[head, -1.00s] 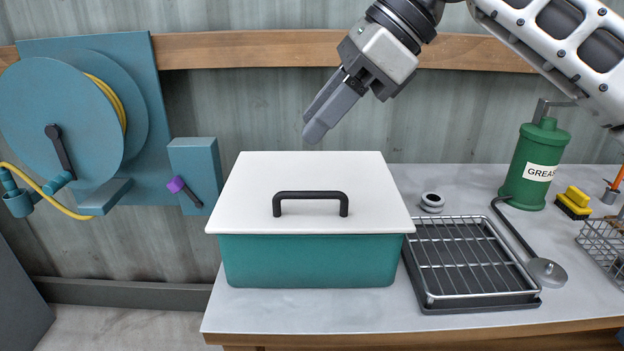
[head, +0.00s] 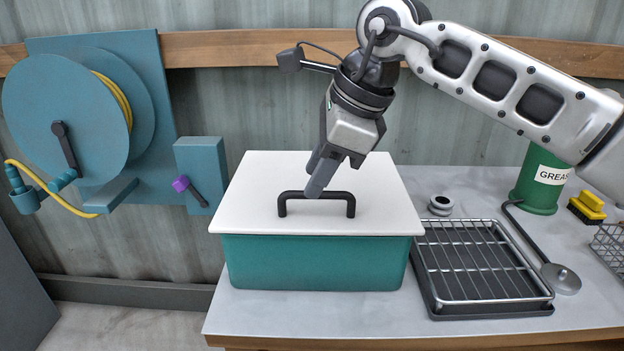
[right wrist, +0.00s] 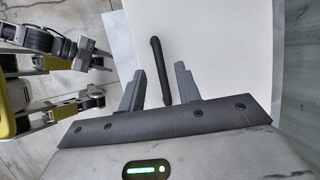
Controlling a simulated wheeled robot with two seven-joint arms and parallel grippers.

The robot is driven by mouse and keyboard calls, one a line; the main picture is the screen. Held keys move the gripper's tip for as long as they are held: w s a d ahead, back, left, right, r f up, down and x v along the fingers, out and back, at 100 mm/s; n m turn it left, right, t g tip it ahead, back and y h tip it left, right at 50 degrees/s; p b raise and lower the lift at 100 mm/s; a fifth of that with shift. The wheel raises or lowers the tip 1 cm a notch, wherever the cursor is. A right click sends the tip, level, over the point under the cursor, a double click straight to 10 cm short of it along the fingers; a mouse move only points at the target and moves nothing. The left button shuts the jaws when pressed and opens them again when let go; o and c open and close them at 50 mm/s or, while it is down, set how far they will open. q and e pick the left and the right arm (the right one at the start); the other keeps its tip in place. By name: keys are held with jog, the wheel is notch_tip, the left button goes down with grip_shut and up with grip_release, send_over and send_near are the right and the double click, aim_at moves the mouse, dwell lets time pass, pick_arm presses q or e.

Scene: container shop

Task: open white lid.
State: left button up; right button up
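The white lid (head: 320,215) lies flat on a teal box (head: 310,262), and its black bar handle (head: 316,194) stands up near the front middle. My right gripper (head: 316,190) reaches down over the lid at the handle's left half. In the right wrist view my right gripper (right wrist: 160,88) is open, and the handle appears in the gap between its fingers. Whether a finger touches it I cannot tell. My left gripper does not show in the head view.
A wire rack on a dark tray (head: 485,312) and a ladle (head: 561,278) lie right of the box. A hose reel (head: 65,120) hangs at left. Parts of my body show in the right wrist view.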

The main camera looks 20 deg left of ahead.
jog(key=shift+x, duration=1.2)
grip_shut()
jog(key=shift+r, duration=0.2)
